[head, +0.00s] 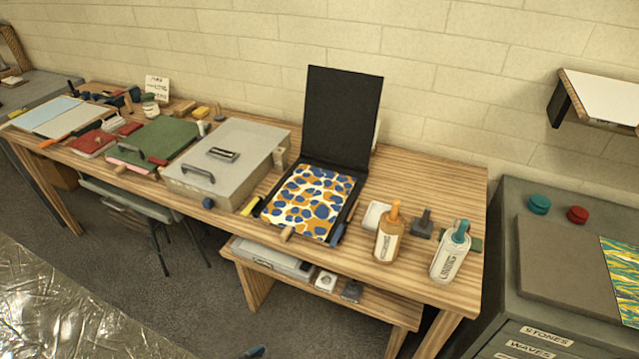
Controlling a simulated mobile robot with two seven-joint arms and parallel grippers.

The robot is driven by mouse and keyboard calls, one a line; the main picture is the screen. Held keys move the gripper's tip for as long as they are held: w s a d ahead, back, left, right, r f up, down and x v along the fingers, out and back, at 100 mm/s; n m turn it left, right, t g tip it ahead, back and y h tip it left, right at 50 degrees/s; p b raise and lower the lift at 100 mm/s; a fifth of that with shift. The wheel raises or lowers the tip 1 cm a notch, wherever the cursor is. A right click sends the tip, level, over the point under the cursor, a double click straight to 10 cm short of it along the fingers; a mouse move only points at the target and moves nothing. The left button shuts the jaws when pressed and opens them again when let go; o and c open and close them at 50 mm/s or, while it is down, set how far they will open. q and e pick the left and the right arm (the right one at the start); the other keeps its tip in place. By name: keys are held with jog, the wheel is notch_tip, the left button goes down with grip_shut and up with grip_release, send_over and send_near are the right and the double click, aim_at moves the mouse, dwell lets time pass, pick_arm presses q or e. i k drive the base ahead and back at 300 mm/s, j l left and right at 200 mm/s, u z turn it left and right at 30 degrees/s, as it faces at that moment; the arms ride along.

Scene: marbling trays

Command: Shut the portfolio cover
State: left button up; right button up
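The portfolio stands open on the wooden table. Its black cover (342,115) is raised nearly upright at the back, close to the wall. A blue, orange and white patterned sheet (308,201) lies on its base. Small items lie along the base's front and side edges: a yellow one (251,206), a wooden one (287,234) and a dark blue one (337,235). Neither of my grippers shows in the head view.
A grey lidded box (240,146) stands left of the portfolio. An orange-capped bottle (388,240), a teal-capped bottle (450,258) and a white dish (376,215) stand to its right. A wall shelf (600,95) juts out at right. Bare tabletop (430,185) lies behind the bottles.

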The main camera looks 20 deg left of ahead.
aim_at(341, 109)
jog(key=i+j, duration=0.1)
jog(key=j, duration=0.25)
jog(key=i+j, duration=0.1)
jog(key=j, duration=0.2)
jog(key=i+j, duration=0.15)
jog(key=j, duration=0.2)
jog(key=i+j, duration=0.1)
jog(key=j, duration=0.25)
jog(key=j+z, duration=0.15)
jog(key=z, duration=0.2)
jog(key=j+z, duration=0.1)
jog(key=z, duration=0.3)
jog(key=j+z, duration=0.2)
jog(key=z, duration=0.15)
jog(key=i, duration=0.05)
